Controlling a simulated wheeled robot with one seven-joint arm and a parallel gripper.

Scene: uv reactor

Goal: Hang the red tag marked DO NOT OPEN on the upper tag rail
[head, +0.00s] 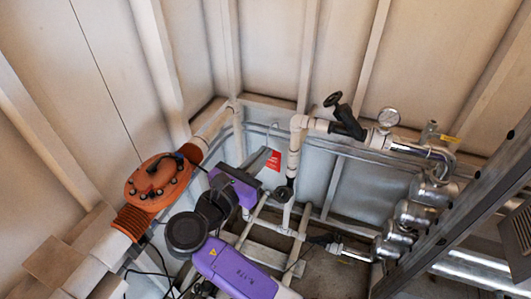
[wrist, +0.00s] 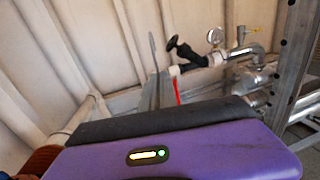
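The red tag (head: 274,160) with small white markings is at the tip of my gripper (head: 261,158) in the head view; its lettering is too small to read. A thin pale hook or wire rises above it. In the wrist view the tag (wrist: 177,91) shows nearly edge-on as a red strip beside the grey fingers (wrist: 159,90). My gripper appears shut on the tag. A grey rail (head: 340,149) runs along the wall behind and to the right of the tag. The tag looks apart from it, though depth is hard to judge; I cannot tell which rail is the upper one.
A white vertical pipe (head: 294,150) stands just right of the tag, with a black-handled valve (head: 345,120) and a gauge (head: 388,117) beyond. An orange housing (head: 160,182) is at left. Metal cylinders (head: 414,214) and a grey post (head: 455,220) crowd the right.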

